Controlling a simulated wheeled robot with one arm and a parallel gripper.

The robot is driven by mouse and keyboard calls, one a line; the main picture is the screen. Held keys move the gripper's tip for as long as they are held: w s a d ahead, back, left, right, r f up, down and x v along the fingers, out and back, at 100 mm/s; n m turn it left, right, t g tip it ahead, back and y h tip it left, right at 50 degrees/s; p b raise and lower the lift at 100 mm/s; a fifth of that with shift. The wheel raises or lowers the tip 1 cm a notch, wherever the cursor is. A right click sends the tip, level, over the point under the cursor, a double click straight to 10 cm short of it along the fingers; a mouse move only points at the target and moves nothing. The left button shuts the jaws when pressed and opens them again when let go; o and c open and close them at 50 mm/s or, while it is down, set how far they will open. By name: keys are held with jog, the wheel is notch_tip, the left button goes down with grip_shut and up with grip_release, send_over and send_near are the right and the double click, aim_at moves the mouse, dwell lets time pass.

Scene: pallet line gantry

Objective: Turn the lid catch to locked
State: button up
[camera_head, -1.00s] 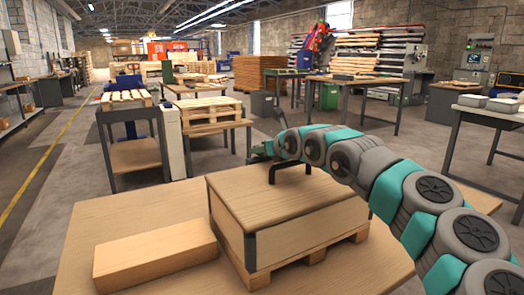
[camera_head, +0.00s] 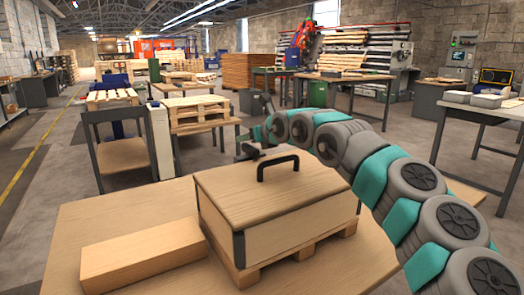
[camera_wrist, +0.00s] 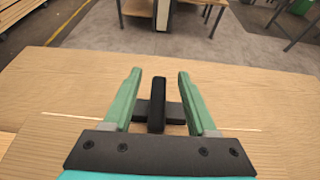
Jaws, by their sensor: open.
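A wooden box with a flat lid (camera_head: 240,195) and a black bar handle (camera_head: 278,167) sits on a small pallet (camera_head: 300,253). In the wrist view a dark upright bar with a short crosspiece, seemingly the lid catch (camera_wrist: 157,100), stands at the edge of a wooden surface. My gripper (camera_wrist: 159,74) is open, with one green finger on each side of the bar in the picture. Gaps show on both sides, and I cannot tell its depth between the fingers. In the head view my gripper (camera_head: 247,150) is at the lid's far edge, where the catch is unclear.
A loose wooden block (camera_head: 145,254) lies left of the box on the wooden tabletop (camera_head: 335,272). A small table with stacked pallets (camera_head: 197,112) and a cart (camera_head: 122,155) stand beyond. A worktable with grey trays (camera_head: 485,100) is at the right. Floor is open between.

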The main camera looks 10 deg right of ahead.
jog(key=shift+r, duration=0.25)
jog(key=shift+s+b, duration=0.3)
jog(key=shift+s, duration=0.45)
jog(key=s+b, duration=0.1)
jog(key=s, duration=0.4)
jog(key=s+r, duration=0.1)
jog(key=s, duration=0.3)
jog(key=s+b, duration=0.1)
jog(key=s, duration=0.4)
jog(key=shift+s+r+b, duration=0.2)
jog(key=shift+s+b, duration=0.1)
